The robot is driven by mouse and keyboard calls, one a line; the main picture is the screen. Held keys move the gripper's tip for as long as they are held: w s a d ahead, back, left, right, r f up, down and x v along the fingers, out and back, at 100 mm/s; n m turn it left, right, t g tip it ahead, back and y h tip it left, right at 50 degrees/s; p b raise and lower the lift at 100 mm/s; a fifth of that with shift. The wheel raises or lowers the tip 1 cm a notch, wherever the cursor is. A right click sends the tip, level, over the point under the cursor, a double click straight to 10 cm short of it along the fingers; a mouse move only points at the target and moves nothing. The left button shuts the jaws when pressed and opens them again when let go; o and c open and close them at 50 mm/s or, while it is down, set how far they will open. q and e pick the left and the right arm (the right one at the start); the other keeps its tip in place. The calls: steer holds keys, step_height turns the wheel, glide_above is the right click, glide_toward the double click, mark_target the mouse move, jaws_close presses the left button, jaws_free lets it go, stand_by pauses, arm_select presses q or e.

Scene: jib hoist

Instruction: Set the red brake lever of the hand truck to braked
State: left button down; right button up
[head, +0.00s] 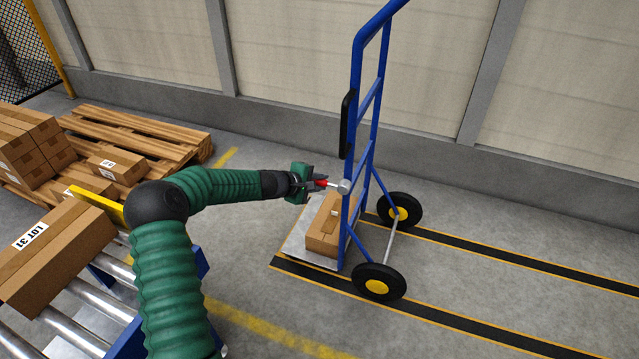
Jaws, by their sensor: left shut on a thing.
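The blue hand truck (361,155) stands upright in the middle of the head view, on two black wheels with yellow hubs. Its red brake lever (321,183) sticks out to the left from a grey round pivot (344,187) on the frame. My left gripper (318,184) is shut on the red lever, with its fingers covering most of it. The lever lies roughly level in the picture. Which setting it is in I cannot tell. My right gripper is not in view.
A carton (324,243) sits on the hand truck's toe plate (297,246). A roller conveyor (75,327) with a carton labelled LOT 31 (50,250) is at the lower left. Wooden pallets (150,137) with cartons stand behind it. The floor to the right is clear.

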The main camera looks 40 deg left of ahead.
arm_select(q)
steer(key=shift+d+f, duration=0.1)
steer(key=shift+d, duration=0.05)
steer(key=c, duration=1.3)
jaws_free()
steer(key=shift+o, duration=0.2)
steer(key=shift+s+r, duration=0.2)
steer(key=p+v, duration=0.3)
steer(key=v, duration=1.3)
